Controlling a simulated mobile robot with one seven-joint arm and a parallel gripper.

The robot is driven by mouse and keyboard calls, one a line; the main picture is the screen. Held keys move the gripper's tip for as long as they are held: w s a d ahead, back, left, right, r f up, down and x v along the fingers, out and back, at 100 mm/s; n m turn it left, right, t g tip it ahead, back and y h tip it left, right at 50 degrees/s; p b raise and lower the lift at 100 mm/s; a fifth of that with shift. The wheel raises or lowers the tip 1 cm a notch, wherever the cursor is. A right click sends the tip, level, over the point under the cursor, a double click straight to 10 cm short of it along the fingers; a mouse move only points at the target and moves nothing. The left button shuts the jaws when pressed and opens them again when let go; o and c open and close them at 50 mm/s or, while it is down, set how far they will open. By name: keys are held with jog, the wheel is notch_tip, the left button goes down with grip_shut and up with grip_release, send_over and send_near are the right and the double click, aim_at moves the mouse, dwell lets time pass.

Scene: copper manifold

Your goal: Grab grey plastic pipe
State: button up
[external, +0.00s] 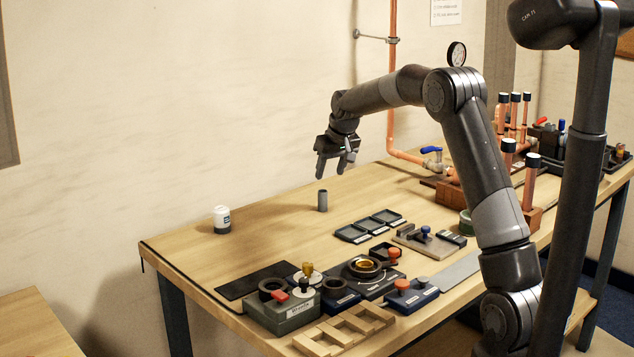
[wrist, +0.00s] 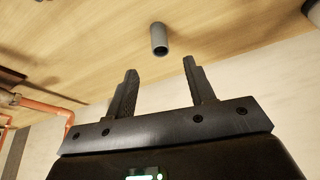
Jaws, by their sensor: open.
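The grey plastic pipe (external: 322,200) is a short cylinder standing upright on the wooden table, towards its back edge. It also shows in the wrist view (wrist: 159,39), with its dark open end visible, beyond the fingertips and roughly between them. My gripper (external: 334,166) is above the table, a little higher than the pipe and close to it. In the wrist view the two fingers (wrist: 160,72) are apart with nothing between them. The pipe is not touched by the fingers.
A white jar (external: 222,219) stands left of the pipe. Small black trays (external: 371,227) lie to its right front. Tools and a wooden rack (external: 343,331) crowd the front. Copper pipes (external: 391,80) run up the wall behind. The table around the pipe is clear.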

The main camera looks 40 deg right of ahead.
aim_at(323, 194)
jog(key=x, duration=1)
jog(key=shift+w+f, duration=0.25)
jog(key=shift+w, duration=0.05)
jog(key=c, duration=1)
